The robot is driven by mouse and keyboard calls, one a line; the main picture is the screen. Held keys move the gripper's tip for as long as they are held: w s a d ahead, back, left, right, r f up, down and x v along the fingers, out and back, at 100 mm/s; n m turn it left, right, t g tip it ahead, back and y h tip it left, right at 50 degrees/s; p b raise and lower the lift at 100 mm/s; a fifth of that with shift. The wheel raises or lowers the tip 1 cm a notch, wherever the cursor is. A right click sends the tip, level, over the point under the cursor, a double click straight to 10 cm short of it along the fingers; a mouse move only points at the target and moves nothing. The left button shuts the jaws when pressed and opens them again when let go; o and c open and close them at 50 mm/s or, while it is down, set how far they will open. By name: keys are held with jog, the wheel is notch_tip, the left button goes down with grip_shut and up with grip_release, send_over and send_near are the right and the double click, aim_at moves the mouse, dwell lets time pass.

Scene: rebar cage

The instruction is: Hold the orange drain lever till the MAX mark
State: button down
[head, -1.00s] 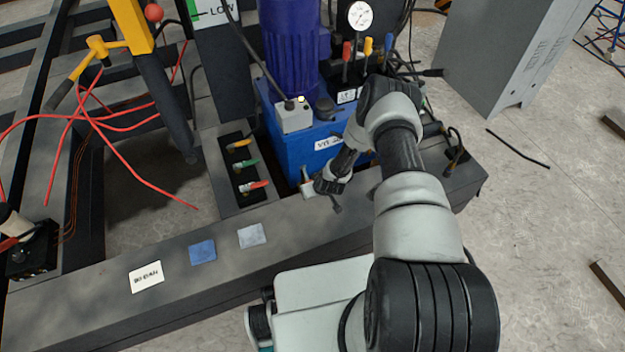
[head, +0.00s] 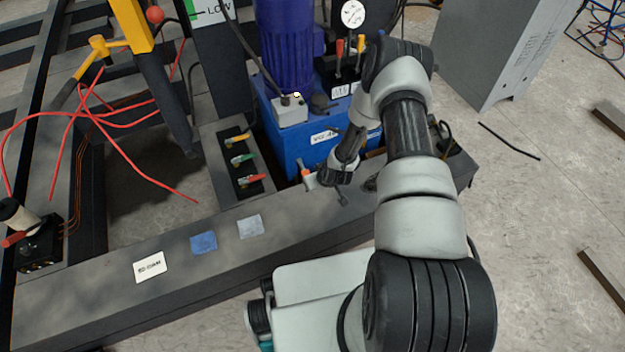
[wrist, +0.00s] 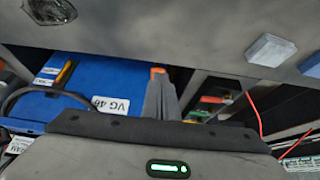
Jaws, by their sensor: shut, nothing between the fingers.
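I cannot make out the MAX mark.
The blue tank (head: 290,145) stands behind my gripper. Taller levers (head: 339,58) and a round gauge (head: 352,14) are above it. A LOW sign (head: 210,9) stands at the back. The dark front beam (head: 110,290) carries a white label (head: 150,266) and two small pads.

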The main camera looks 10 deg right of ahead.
jog(key=shift+s+v, duration=0.25)
jog(key=shift+v, duration=1.2)
jog(key=shift+d+f, duration=0.1)
jog(key=shift+f, duration=0.05)
